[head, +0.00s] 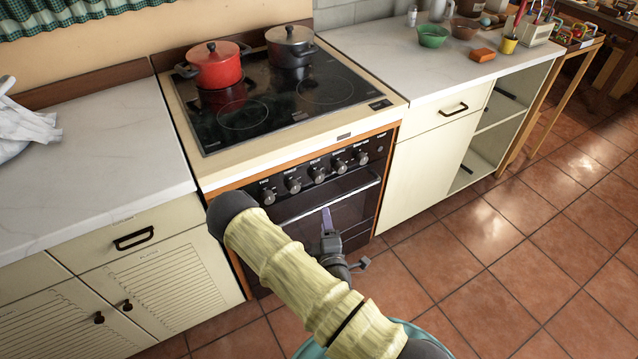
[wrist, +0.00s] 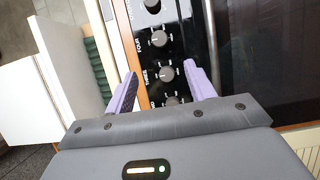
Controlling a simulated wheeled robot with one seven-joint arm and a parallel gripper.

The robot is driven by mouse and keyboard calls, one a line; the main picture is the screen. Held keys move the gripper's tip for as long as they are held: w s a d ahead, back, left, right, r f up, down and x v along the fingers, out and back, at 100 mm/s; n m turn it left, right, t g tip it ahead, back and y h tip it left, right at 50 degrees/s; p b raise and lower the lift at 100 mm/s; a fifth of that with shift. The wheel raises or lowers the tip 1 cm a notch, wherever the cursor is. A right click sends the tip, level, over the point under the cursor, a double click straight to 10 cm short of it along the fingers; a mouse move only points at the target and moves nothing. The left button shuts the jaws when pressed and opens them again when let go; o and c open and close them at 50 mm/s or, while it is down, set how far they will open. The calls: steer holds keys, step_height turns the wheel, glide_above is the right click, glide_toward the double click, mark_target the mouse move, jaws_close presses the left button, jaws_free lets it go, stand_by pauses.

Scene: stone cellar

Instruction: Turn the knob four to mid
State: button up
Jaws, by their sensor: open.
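Knob four (wrist: 158,38) is a round grey knob on the black oven panel, with the label FOUR beside it in the wrist view. In the head view it is fourth from the left (head: 339,166) in the row. Its exact setting is too small to tell. My gripper (wrist: 161,78) is open and empty, with its lilac fingers on either side of the line of knobs. In the wrist view, knob three (wrist: 166,73) shows between the fingertips and knob four lies beyond them. In the head view my gripper (head: 327,218) is low in front of the oven door.
The oven door has a long bar handle (head: 325,200) below the knobs. A red pot (head: 215,68) and a dark pot (head: 290,48) stand on the hob (head: 270,100). Cream cabinets flank the oven. The tiled floor (head: 480,250) at right is clear.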

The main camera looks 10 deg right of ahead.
mark_target(319, 180)
steer(key=w, duration=1)
steer(key=w+d, duration=0.1)
steer(key=w, duration=0.4)
steer(key=shift+d+p, duration=0.1)
steer(key=shift+p, duration=0.3)
steer(key=c, duration=1)
steer(key=shift+o, duration=0.2)
